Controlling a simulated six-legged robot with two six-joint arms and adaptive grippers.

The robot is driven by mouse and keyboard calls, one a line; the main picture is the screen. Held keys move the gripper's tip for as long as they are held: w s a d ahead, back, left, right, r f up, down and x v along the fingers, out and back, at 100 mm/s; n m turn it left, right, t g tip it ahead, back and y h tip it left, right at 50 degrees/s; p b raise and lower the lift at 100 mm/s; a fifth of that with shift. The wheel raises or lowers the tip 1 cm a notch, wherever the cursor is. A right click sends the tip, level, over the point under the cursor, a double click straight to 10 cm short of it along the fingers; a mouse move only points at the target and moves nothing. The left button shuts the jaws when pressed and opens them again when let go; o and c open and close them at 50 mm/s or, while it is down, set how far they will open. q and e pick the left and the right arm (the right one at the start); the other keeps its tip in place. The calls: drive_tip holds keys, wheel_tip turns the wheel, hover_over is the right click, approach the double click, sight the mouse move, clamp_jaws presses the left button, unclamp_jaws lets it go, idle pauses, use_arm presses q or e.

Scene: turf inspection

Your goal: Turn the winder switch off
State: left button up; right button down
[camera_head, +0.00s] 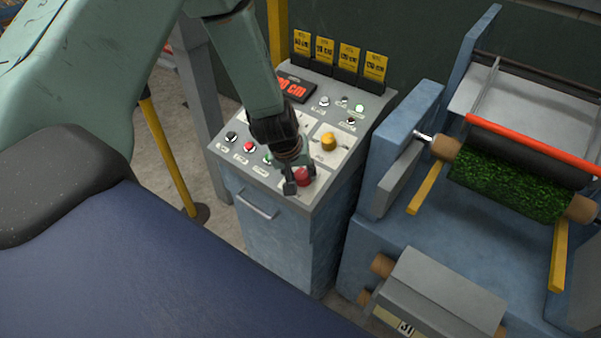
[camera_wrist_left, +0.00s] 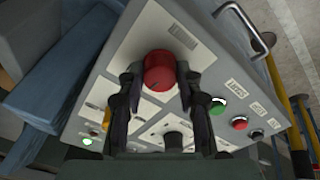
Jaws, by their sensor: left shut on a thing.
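The grey control panel (camera_head: 345,107) sits on top of a blue cabinet and carries several knobs and buttons. A red round knob (camera_head: 303,175) is near its front edge; it also shows in the left wrist view (camera_wrist_left: 159,69). My left gripper (camera_head: 297,184) reaches down over the panel, its two fingers (camera_wrist_left: 158,82) on either side of the red knob and shut on it. A black knob (camera_wrist_left: 174,138) shows between the fingers, nearer the wrist. The labels are too small to read, so I cannot tell which control is marked as the winder switch. My right gripper is not in view.
A yellow knob (camera_head: 328,141) and a red digital display (camera_head: 294,86) are farther back on the panel. Several yellow tags (camera_head: 348,56) stand behind. A green button (camera_wrist_left: 217,106) lies beside my fingers. A blue machine with a turf roll (camera_head: 510,185) stands close on the right.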

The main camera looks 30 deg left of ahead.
use_arm(q)
drive_tip(key=n, duration=0.5)
drive_tip(key=shift+n, duration=0.3)
drive_tip(key=shift+n+b, duration=0.3)
drive_tip(key=shift+n, duration=1.9)
drive_tip(key=o, duration=1.2)
drive_tip(key=shift+c, duration=0.2)
drive_tip(key=v, duration=1.2)
drive_tip(key=shift+w+d, duration=0.15)
drive_tip(key=shift+w, duration=0.05)
drive_tip(key=shift+r, duration=0.1)
